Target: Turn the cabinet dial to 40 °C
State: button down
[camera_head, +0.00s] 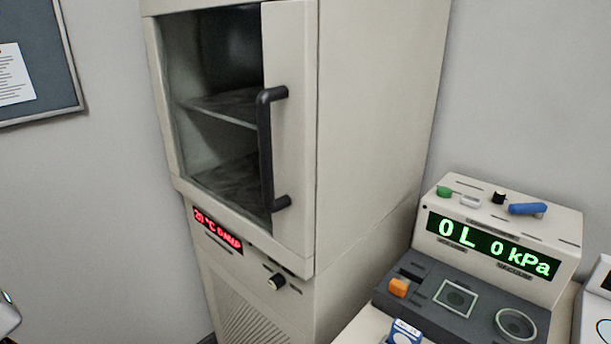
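The cabinet (380,130) is tall and cream-coloured and stands in the middle of the head view. Its dial (277,282) is a small black knob with a light mark, on the front panel below the door. A red display (217,230) to the dial's upper left appears to read 20 °C DAMP. My gripper is not in view, and nothing touches the dial.
A bench instrument (570,262) at the right shows 0 L and 0 kPa in green. A green piece (444,191) and a blue piece (527,209) are on top. An orange block (398,288) sits on its dark deck. The space before the dial looks clear.

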aim_at(276, 281)
jog(key=i+j+u, duration=0.1)
jog(key=j+u, duration=0.35)
jog(key=i+j+u, duration=0.15)
jog(key=j+u, duration=0.25)
